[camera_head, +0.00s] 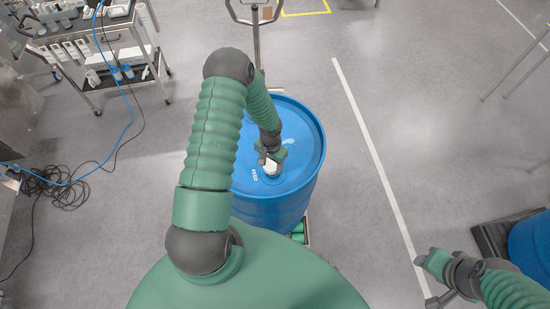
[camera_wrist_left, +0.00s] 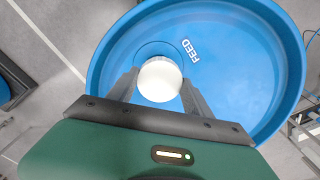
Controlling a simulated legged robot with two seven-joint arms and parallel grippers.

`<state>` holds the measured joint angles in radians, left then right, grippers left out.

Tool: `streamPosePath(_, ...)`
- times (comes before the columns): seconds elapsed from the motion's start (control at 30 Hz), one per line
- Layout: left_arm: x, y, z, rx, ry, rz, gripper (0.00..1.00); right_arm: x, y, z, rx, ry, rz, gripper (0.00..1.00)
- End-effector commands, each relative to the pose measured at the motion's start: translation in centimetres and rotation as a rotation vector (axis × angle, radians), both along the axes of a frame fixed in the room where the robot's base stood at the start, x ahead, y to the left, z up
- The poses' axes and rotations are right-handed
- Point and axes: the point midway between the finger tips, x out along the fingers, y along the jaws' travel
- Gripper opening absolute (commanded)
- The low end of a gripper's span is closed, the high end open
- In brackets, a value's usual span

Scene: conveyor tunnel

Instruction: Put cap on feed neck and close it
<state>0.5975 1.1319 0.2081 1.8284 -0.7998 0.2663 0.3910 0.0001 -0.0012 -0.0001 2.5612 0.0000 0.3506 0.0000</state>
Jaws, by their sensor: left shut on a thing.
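The white round cap (camera_wrist_left: 160,80) is held between the two fingers of my left gripper (camera_wrist_left: 158,92), over the top of a blue drum (camera_wrist_left: 245,75). The printed word FEED (camera_wrist_left: 190,51) is on the lid beside the cap. In the head view my left gripper (camera_head: 270,156) reaches down onto the drum (camera_head: 308,150), with the white cap (camera_head: 271,167) at its tips. The feed neck is hidden under the cap; I cannot tell whether the cap touches it. My right gripper (camera_head: 424,262) hangs over the floor at the lower right, away from the drum.
A cart (camera_head: 110,58) with bottles and other items stands at the upper left. Blue and black cables (camera_head: 68,190) lie on the floor at left. A hand truck handle (camera_head: 256,40) rises behind the drum. Another blue drum (camera_head: 535,245) is at the right edge.

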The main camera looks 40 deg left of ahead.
Motion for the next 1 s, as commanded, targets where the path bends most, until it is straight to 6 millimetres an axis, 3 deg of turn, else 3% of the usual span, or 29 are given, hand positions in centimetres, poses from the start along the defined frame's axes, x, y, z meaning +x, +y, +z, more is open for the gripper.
streamPosePath(0.03, 0.2, -0.1, -1.3, -0.001, 0.001, -0.001, 0.21, 0.0, 0.0, -1.1, 0.0, 0.0, 0.0, 0.47)
streamPosePath(0.2, 0.5, 0.0, -2.8, -0.001, 0.002, -0.001, 0.21, 0.1, 0.0, -2.0, 0.0, 0.0, 0.0, 0.47)
streamPosePath(1.0, -0.7, -0.3, -2.7, 0.001, -0.007, 0.003, 0.21, 0.1, 0.0, -2.1, 0.0, 0.0, 0.0, 0.47)
